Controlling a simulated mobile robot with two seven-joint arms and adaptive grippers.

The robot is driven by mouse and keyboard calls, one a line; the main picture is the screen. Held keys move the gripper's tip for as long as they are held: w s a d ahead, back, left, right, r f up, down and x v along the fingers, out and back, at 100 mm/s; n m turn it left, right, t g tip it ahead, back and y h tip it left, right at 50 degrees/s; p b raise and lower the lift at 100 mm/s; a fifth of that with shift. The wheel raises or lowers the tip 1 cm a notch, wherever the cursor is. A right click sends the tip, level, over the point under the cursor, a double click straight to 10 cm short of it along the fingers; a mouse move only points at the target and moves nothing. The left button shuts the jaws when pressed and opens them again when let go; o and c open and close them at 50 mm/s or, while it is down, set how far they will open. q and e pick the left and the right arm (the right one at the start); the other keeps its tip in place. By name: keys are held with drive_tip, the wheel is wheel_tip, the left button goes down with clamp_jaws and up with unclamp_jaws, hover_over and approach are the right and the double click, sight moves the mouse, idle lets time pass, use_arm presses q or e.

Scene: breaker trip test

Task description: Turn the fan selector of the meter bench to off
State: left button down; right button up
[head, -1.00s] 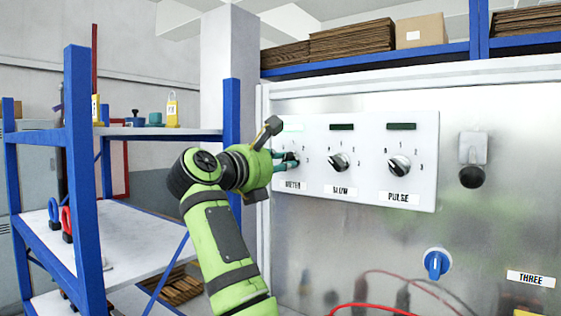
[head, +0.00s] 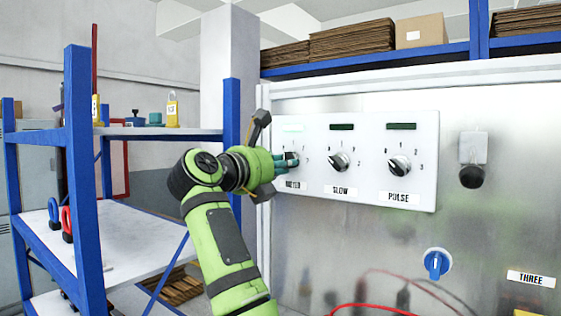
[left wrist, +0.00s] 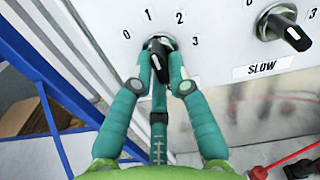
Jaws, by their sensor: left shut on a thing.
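A white panel (head: 370,118) on the metal bench front carries three black rotary knobs, labelled METER, SLOW and PULSE; I read no label saying fan. My left gripper (head: 286,161) is at the METER knob (head: 292,159), the leftmost. In the left wrist view my teal fingers (left wrist: 160,70) are shut on both sides of this black knob (left wrist: 159,56). Marks 0, 1, 2 and 3 surround it; its exact setting is hard to tell. The SLOW knob (head: 338,162) and PULSE knob (head: 399,166) are untouched. My right gripper is not in view.
A blue knob (head: 437,263) and a black part on a grey mount (head: 472,163) sit on the bench front. A blue-framed shelf (head: 77,165) stands close left of my arm. Red cable (head: 370,307) shows at the bottom.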

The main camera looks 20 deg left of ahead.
use_arm(q)
drive_tip(key=shift+d+f, duration=0.2)
drive_tip(key=shift+d, duration=0.05)
